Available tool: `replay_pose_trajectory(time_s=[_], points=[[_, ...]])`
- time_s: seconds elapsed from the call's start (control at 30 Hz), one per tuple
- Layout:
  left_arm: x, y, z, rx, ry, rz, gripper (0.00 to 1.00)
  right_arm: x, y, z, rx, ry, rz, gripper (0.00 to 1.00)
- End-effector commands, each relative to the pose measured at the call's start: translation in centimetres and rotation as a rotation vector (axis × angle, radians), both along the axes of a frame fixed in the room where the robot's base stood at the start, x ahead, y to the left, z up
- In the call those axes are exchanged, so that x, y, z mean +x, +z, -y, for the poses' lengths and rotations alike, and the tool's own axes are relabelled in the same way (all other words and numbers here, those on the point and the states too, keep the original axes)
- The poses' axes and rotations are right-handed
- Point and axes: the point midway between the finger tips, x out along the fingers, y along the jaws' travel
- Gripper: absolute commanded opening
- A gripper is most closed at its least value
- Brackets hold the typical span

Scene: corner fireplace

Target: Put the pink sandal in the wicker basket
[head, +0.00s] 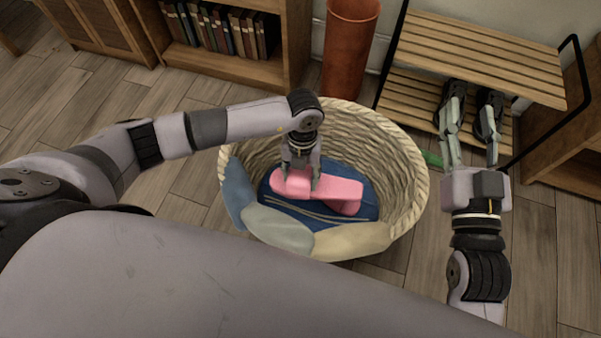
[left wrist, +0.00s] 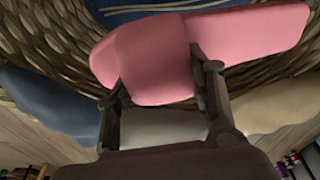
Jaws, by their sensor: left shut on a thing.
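The pink sandal (head: 342,193) is inside the wicker basket (head: 400,150), over a blue cloth lying in it. My left gripper (head: 301,188) reaches down into the basket and is shut on the sandal. In the left wrist view the pink sandal (left wrist: 250,35) sits between the two fingers of my left gripper (left wrist: 155,85), with the woven wall of the basket (left wrist: 50,50) behind. I cannot tell whether the sandal touches the cloth. My right gripper (head: 468,140) is outside the basket, to its right, with its fingers apart and nothing between them.
Blue and cream cloths (head: 275,232) hang over the basket's near rim. A terracotta tube (head: 349,45) and a bookcase (head: 225,65) stand behind. A green thing (head: 432,160) lies right of the basket.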

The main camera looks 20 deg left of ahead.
Motion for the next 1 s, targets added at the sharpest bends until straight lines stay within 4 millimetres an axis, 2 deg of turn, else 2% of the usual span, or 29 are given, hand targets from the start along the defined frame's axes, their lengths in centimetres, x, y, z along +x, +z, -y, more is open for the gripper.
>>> replay_pose_trajectory(time_s=[0.07,0.1,0.43,0.77,0.87,1.0], points=[[0.0,0.0,0.0,0.0,0.0,0.0,0.18,0.0,0.0,0.0,0.0,0.0,0.0,0.4],[0.0,0.0,0.0,0.0,0.0,0.0,0.49,0.0,0.0,0.0,0.0,0.0,-0.001,0.4],[0.0,0.0,0.0,0.0,0.0,0.0,0.71,0.0,0.0,0.0,0.0,0.0,-0.002,0.4],[0.0,0.2,0.0,0.0,0.0,0.0,0.72,0.0,0.0,0.0,0.0,0.0,-0.002,0.4],[0.2,1.0,0.0,-0.001,-0.001,0.002,0.72,0.0,0.0,0.0,0.0,0.0,-0.002,0.4],[0.6,3.4,0.0,-0.001,-0.002,0.005,0.72,0.0,0.0,0.0,0.0,0.0,-0.002,0.4]])
